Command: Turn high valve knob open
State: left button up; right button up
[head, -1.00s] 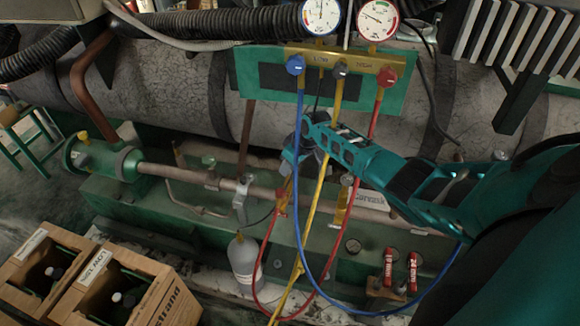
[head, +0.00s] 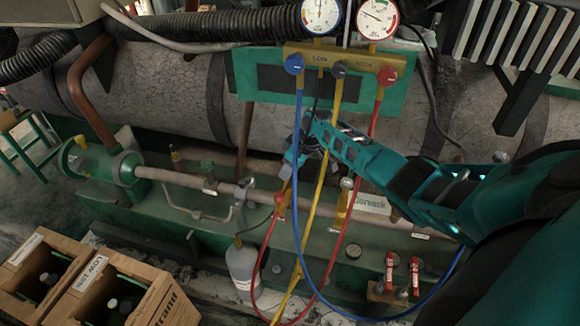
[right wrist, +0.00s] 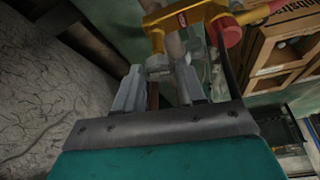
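The red knob (head: 387,75) sits at the right end of the yellow manifold bar (head: 322,57), above a red hose. A blue knob (head: 294,64) is at the left end and a dark knob (head: 339,69) is in the middle. My right gripper (head: 296,150) is below the manifold, among the blue and yellow hoses and away from the red knob; hoses partly cover it. In the right wrist view its two grey fingers (right wrist: 158,88) stand apart, with a yellow fitting and a red part (right wrist: 228,31) beyond them. My left gripper is not in view.
Two gauges (head: 321,15) (head: 377,17) are above the manifold. Blue, yellow and red hoses hang in front of a pipe (head: 185,179). A grey bottle (head: 243,267) stands below. Wooden crates (head: 128,291) are at the lower left.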

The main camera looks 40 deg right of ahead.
jog(key=o, duration=0.4)
jog(key=shift+c, duration=0.2)
jog(key=shift+s+d+r+p, duration=0.15)
jog(key=shift+r+p, duration=0.15)
jog(key=shift+r, duration=0.2)
pick_arm(q)
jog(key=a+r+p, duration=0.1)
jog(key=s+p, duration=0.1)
jog(key=p, duration=0.1)
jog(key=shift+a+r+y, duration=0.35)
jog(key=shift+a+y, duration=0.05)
pick_arm(e)
jog(key=v, duration=1.1)
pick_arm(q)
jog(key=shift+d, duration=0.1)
